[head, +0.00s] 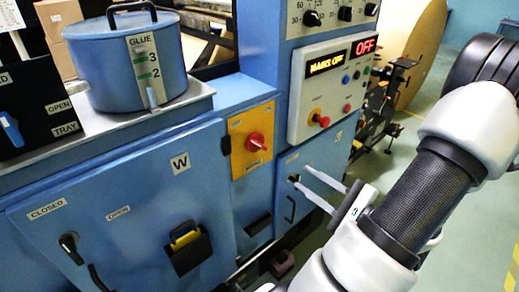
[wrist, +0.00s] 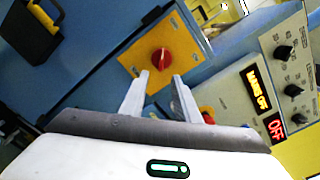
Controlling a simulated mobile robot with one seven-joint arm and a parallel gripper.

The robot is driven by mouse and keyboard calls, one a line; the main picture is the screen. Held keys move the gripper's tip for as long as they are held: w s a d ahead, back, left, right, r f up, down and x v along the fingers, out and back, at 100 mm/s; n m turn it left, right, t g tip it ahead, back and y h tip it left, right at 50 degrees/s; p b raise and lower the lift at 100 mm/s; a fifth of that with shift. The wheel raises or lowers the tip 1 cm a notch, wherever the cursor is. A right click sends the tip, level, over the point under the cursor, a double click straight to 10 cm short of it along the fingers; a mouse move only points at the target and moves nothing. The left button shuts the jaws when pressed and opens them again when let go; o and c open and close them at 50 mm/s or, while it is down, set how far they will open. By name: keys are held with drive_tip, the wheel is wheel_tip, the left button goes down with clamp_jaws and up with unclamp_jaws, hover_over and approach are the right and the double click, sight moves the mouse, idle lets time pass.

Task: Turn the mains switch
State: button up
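The mains switch (head: 255,142) is a red rotary knob on a yellow plate (head: 240,165) on the blue machine front. In the wrist view the knob (wrist: 161,60) lies just beyond and between my fingertips. My gripper (head: 301,177) is open and empty, its two pale fingers apart. In the head view its tips are to the right of and below the knob, in front of the blue panel. In the wrist view my gripper (wrist: 160,77) points toward the knob; I see no contact. The display (head: 326,64) reads MAINS OFF, and another (head: 364,46) reads OFF.
A red emergency button (head: 322,120) sits on the control panel above my fingers. A blue glue pot (head: 125,60) stands on the ledge at left. Cabinet doors with handles (head: 72,245) lie below. A large brown roll (head: 415,50) stands behind at right.

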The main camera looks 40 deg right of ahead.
sight(261, 146)
drive_tip(key=shift+h, duration=0.3)
drive_tip(key=w, duration=1.1)
drive_tip(key=w+a, duration=0.1)
drive_tip(key=w, duration=0.5)
clamp_jaws()
